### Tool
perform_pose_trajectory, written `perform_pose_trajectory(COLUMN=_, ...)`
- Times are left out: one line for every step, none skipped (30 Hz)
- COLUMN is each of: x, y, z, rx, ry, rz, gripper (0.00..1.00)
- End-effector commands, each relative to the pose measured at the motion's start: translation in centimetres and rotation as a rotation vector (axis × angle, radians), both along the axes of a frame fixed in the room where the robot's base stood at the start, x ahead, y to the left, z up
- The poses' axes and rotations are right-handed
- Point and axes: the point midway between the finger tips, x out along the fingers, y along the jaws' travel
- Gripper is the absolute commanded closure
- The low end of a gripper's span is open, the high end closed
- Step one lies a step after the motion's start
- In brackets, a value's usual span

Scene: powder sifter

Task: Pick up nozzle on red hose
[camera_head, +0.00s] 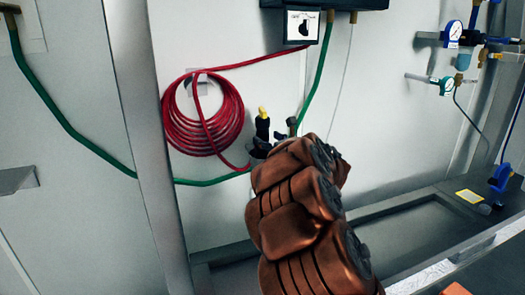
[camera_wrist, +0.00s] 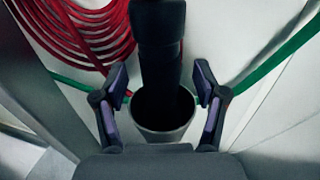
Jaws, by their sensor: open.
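The red hose (camera_head: 203,122) hangs in a coil on the wall and also fills the upper left of the wrist view (camera_wrist: 75,28). The nozzle (camera_head: 262,126) is black with a yellow tip and stands upright just beyond my arm. In the wrist view the black nozzle (camera_wrist: 161,55) stands in a grey cup-like holder (camera_wrist: 150,137). My gripper (camera_wrist: 161,78) is open, with one finger on each side of the nozzle and visible space on both sides. In the head view my arm hides the holder and most of my gripper.
A green hose (camera_head: 75,133) runs along the wall behind the holder. A dark box (camera_head: 340,4) with a dial switch (camera_head: 302,26) is above. Gauges and valves (camera_head: 452,32) are on the right wall. A metal post (camera_head: 145,130) stands left of the coil.

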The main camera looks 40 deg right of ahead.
Motion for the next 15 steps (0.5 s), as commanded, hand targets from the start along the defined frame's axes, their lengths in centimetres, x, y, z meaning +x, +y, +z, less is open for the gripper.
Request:
perform_pose_trajectory(x=0.6, y=0.1, z=0.4, rx=0.001, ry=-0.002, rz=0.003, gripper=0.29)
perform_pose_trajectory(x=1.0, y=0.1, z=0.4, rx=0.001, ry=-0.002, rz=0.002, gripper=0.29)
perform_pose_trajectory(x=1.5, y=0.1, z=0.4, rx=0.001, ry=-0.001, rz=0.002, gripper=0.29)
perform_pose_trajectory(x=1.9, y=0.1, z=0.4, rx=0.001, ry=-0.001, rz=0.002, gripper=0.29)
perform_pose_trajectory(x=2.2, y=0.1, z=0.3, rx=0.001, ry=-0.001, rz=0.003, gripper=0.29)
perform_pose_trajectory(x=2.6, y=0.0, z=0.2, rx=0.002, ry=0.000, rz=0.003, gripper=0.29)
perform_pose_trajectory(x=2.9, y=0.0, z=0.2, rx=0.002, ry=-0.001, rz=0.002, gripper=0.29)
perform_pose_trajectory(x=3.1, y=0.0, z=0.2, rx=0.002, ry=-0.001, rz=0.001, gripper=0.29)
perform_pose_trajectory(x=3.3, y=-0.1, z=0.2, rx=0.002, ry=0.000, rz=0.000, gripper=0.29)
perform_pose_trajectory(x=3.4, y=-0.1, z=0.2, rx=0.002, ry=0.000, rz=0.000, gripper=0.29)
perform_pose_trajectory(x=3.4, y=-0.1, z=0.2, rx=0.002, ry=0.000, rz=-0.001, gripper=0.29)
perform_pose_trajectory(x=3.5, y=-0.1, z=0.2, rx=0.001, ry=0.000, rz=-0.002, gripper=0.29)
perform_pose_trajectory(x=3.5, y=-0.1, z=0.1, rx=0.001, ry=0.000, rz=-0.002, gripper=0.29)
perform_pose_trajectory(x=3.5, y=-0.1, z=0.1, rx=0.000, ry=0.000, rz=-0.002, gripper=0.29)
perform_pose_trajectory(x=3.5, y=-0.1, z=0.1, rx=0.000, ry=0.001, rz=-0.002, gripper=0.29)
